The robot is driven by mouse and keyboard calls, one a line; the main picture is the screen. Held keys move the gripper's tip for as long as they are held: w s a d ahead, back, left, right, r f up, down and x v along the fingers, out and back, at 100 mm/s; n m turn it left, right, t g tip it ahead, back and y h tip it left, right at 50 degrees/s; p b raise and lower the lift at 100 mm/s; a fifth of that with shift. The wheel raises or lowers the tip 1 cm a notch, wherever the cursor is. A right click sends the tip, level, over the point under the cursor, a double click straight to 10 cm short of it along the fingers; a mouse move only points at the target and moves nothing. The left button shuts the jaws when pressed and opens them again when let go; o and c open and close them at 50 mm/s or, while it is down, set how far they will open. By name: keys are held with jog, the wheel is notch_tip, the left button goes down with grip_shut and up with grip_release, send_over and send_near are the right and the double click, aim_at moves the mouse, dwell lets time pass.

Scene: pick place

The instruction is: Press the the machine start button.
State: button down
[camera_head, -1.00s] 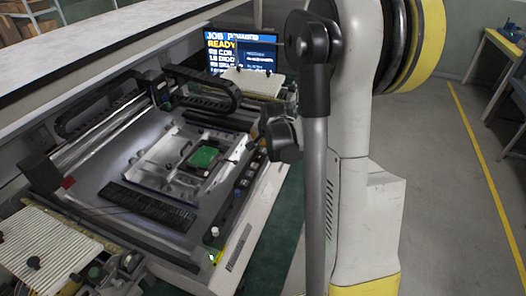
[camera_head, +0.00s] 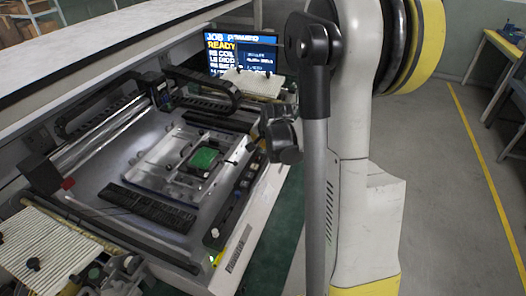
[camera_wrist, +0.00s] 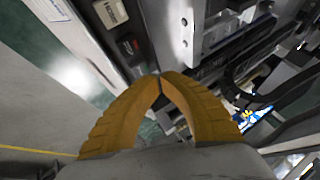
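The machine (camera_head: 120,172) is an open-topped unit at the left of the head view, with a dark control strip (camera_head: 228,213) along its right front edge. A small green-lit spot (camera_head: 213,259) shows at its front corner. The tips are just below the panel in the picture; contact cannot be told. The fingers are not clear in the head view.
A green circuit board (camera_head: 204,158) lies on a fixture inside the machine. A screen (camera_head: 240,52) behind reads READY. Ribbed light trays (camera_head: 45,245) stand at the front left and at the back. Open grey floor (camera_head: 440,170) with a yellow line lies to the right.

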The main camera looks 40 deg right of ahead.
jog(key=shift+f, duration=0.15)
jog(key=shift+f+b, duration=0.35)
jog(key=shift+b, duration=0.15)
jog(key=shift+f+b, duration=0.35)
jog(key=shift+b, duration=0.05)
dwell(0.4)
jog(key=shift+r+p, duration=0.6)
jog(key=shift+r, duration=0.25)
